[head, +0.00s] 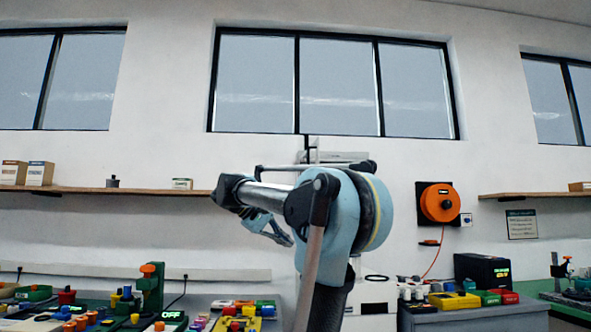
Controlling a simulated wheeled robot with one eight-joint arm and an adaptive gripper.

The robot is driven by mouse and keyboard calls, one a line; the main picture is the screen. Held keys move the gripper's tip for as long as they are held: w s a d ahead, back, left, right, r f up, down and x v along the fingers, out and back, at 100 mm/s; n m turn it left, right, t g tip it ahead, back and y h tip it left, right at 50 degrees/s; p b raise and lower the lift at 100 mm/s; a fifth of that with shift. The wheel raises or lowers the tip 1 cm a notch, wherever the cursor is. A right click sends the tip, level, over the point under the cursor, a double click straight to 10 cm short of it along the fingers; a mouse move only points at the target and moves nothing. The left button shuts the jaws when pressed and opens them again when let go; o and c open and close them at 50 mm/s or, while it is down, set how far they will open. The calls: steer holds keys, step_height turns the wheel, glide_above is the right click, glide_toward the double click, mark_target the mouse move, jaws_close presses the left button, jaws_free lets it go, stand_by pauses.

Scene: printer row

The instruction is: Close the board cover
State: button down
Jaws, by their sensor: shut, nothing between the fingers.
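My arm rises in the middle of the head view and bends to the left. My gripper (285,238) hangs below the arm's far end, in front of the white wall, with its fingers pointing right and down; it is shut and empty. I cannot make out a board cover. A white cabinet-like thing (372,297) stands behind my arm, mostly hidden by it. A pale, flat, slatted thing (338,157) shows just above my arm below the middle window; I cannot tell what it is. My gripper touches nothing that I can see.
A bench at lower left holds a green machine (152,287) and many coloured parts. A grey bench (470,318) at right carries a black box (483,270) and a yellow bin (455,300). An orange reel (440,203) hangs on the wall. Shelves (130,190) flank my arm.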

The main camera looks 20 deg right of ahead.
steer(key=w+a+r+h, duration=0.15)
steer(key=w+r, duration=0.35)
steer(key=r, duration=0.5)
steer(key=w+a+r+m+h, duration=0.1)
steer(key=w+r+h, duration=0.25)
steer(key=r, duration=0.55)
steer(key=w+a+r+h, duration=0.2)
steer(key=w+r, duration=0.4)
steer(key=r, duration=0.4)
steer(key=s+d, duration=0.3)
steer(key=d, duration=1)
steer(key=shift+s+f+g, duration=0.15)
steer(key=shift+f+g, duration=0.05)
steer(key=shift+g, duration=0.2)
steer(key=shift+d, duration=0.1)
